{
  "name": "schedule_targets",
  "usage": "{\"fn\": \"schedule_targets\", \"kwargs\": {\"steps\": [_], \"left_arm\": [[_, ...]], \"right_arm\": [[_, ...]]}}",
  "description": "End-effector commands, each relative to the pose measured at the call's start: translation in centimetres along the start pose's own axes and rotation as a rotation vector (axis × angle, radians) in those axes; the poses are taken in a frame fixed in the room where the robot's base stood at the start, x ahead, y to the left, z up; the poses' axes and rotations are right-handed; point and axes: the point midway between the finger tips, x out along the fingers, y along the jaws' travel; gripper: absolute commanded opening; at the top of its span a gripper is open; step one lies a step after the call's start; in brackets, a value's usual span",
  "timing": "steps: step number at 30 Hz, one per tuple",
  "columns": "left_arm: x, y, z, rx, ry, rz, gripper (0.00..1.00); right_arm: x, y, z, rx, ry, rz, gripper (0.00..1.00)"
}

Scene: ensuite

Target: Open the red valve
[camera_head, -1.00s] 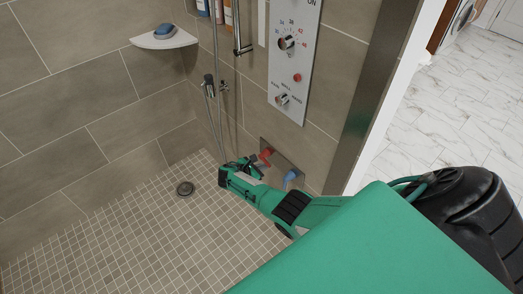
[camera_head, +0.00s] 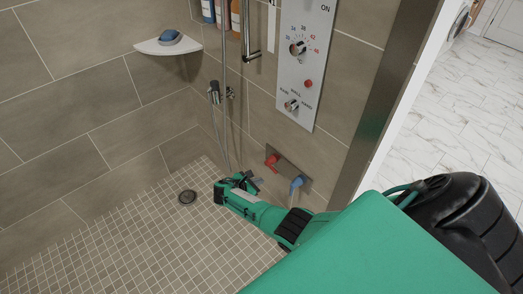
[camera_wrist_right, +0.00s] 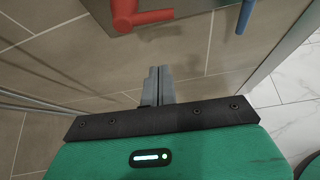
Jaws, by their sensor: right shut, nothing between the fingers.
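The red valve (camera_head: 271,161) is a red lever handle on a metal plate low on the shower wall. It shows at the top of the right wrist view (camera_wrist_right: 136,14), its lever pointing to the right. My right gripper (camera_head: 254,182) is just below and left of it in the head view, apart from it. In the wrist view its two grey fingers (camera_wrist_right: 158,74) are together and empty, below the red lever with a gap between. My left gripper is not in view.
A blue valve (camera_head: 296,184) sits right of the red one on the same plate (camera_head: 286,172). Above are a control panel (camera_head: 305,65) and a hand shower (camera_head: 214,92) with its hose. A drain (camera_head: 187,197) lies in the clear tiled floor.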

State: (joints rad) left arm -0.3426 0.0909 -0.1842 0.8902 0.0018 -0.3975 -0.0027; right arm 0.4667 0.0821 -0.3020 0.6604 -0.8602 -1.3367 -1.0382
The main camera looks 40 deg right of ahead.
Motion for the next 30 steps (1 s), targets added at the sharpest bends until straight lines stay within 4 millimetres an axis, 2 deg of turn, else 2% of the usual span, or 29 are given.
{"fn": "schedule_targets", "kwargs": {"steps": [3, 10, 30], "left_arm": [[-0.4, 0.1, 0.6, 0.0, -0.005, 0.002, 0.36], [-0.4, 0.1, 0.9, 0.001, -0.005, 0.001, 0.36], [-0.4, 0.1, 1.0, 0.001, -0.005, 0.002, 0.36]], "right_arm": [[-2.5, -0.2, 0.1, -0.002, 0.0, -0.001, 0.0], [-5.1, -0.2, 0.0, -0.003, 0.0, -0.002, 0.0], [-5.3, -0.4, -0.3, -0.002, 0.005, -0.003, 0.0]]}}
